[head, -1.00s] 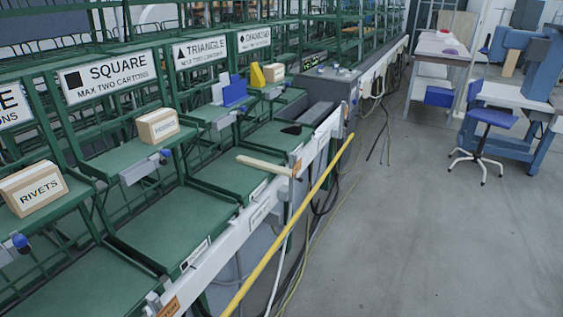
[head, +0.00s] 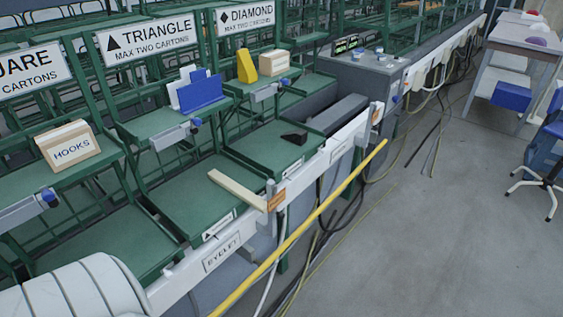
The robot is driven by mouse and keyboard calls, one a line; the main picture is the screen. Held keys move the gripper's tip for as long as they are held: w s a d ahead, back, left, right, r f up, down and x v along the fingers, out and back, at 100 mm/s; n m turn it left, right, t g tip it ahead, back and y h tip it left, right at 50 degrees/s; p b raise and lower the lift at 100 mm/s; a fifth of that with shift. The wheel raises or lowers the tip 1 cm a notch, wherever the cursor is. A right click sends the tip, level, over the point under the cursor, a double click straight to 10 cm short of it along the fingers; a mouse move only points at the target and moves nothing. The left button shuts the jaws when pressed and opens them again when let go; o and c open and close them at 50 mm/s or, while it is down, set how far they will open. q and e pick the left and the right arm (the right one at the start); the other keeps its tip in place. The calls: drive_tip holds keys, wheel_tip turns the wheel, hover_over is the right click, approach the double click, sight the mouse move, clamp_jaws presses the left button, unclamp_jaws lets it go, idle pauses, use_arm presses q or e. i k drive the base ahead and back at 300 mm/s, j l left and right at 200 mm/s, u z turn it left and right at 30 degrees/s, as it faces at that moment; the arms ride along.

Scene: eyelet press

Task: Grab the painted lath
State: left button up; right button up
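A pale cream lath (head: 236,189) lies across the green shelf under the TRIANGLE sign. Its near end reaches the white front rail, close to an orange tag (head: 276,201). I cannot tell from its plain pale colour whether it is painted. A long yellow bar (head: 310,222) runs slanting along the front of the rack, outside the white rail. A white rounded part at the lower left looks like my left arm. Neither of my grippers shows.
A HOOKS carton (head: 68,146), a blue block (head: 200,92), a yellow wedge (head: 246,66) and another carton (head: 273,63) sit on the upper shelves. A small black object (head: 294,138) lies right of the lath. Cables hang below the rail.

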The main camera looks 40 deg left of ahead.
sight(256, 202)
drive_tip(key=i+u, duration=0.4)
drive_tip(key=i+l+u, duration=0.25)
drive_tip(key=i+u, duration=0.15)
drive_tip(key=i+l+u, duration=0.4)
drive_tip(key=k+j, duration=0.05)
drive_tip(key=j, duration=0.05)
